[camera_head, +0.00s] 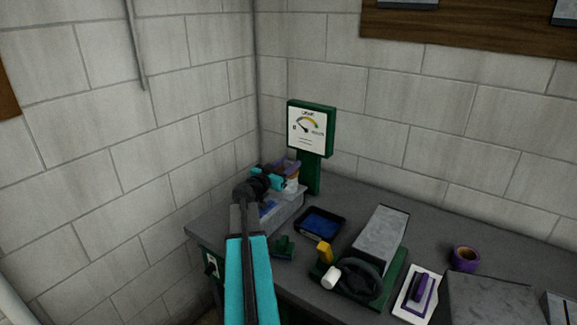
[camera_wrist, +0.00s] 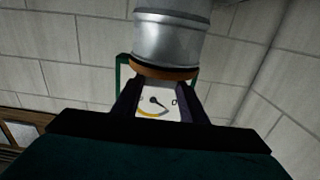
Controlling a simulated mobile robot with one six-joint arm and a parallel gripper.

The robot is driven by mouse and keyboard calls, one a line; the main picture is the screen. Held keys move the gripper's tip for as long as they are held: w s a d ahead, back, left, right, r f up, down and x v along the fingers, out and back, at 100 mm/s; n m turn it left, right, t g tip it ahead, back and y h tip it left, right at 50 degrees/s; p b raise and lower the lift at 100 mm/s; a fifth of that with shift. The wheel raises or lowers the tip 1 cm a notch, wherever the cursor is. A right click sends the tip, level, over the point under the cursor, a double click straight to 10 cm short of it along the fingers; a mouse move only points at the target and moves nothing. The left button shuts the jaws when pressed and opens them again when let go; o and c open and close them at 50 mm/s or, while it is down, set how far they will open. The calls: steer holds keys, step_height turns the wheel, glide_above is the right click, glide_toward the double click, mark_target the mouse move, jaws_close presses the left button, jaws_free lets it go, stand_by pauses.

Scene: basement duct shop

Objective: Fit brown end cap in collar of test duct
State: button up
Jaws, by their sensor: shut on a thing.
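My gripper (camera_head: 290,166) is at the back left of the bench, in front of the gauge post. Its dark fingers show in the wrist view (camera_wrist: 160,98), shut on the brown end cap (camera_wrist: 165,72). The cap shows as a brown band against the end of a silver metal cylinder, the test duct (camera_wrist: 168,38). Both are small in the head view, the duct (camera_head: 291,186) below my gripper. The wrist picture is upside down. I cannot tell whether the cap is inside the collar or only against it.
A green-framed gauge (camera_head: 310,128) stands just behind my gripper. On the grey bench are a black tray with blue inside (camera_head: 320,222), a green machine with a handwheel (camera_head: 360,280), a white board with a purple handle (camera_head: 418,292) and a purple cup (camera_head: 465,259).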

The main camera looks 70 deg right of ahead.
steer(key=shift+f, duration=0.15)
steer(key=o, duration=1.1)
steer(key=shift+r+p, duration=0.45)
steer(key=shift+p, duration=0.3)
steer(key=shift+a+f+b, duration=0.2)
steer(key=shift+a+b, duration=0.15)
steer(key=shift+b, duration=0.1)
steer(key=shift+b+v, duration=0.55)
steer(key=shift+v, duration=0.6)
steer(key=b+v, duration=0.4)
steer(key=v, duration=0.5)
steer(key=shift+w+r, duration=0.1)
steer(key=shift+r, duration=0.1)
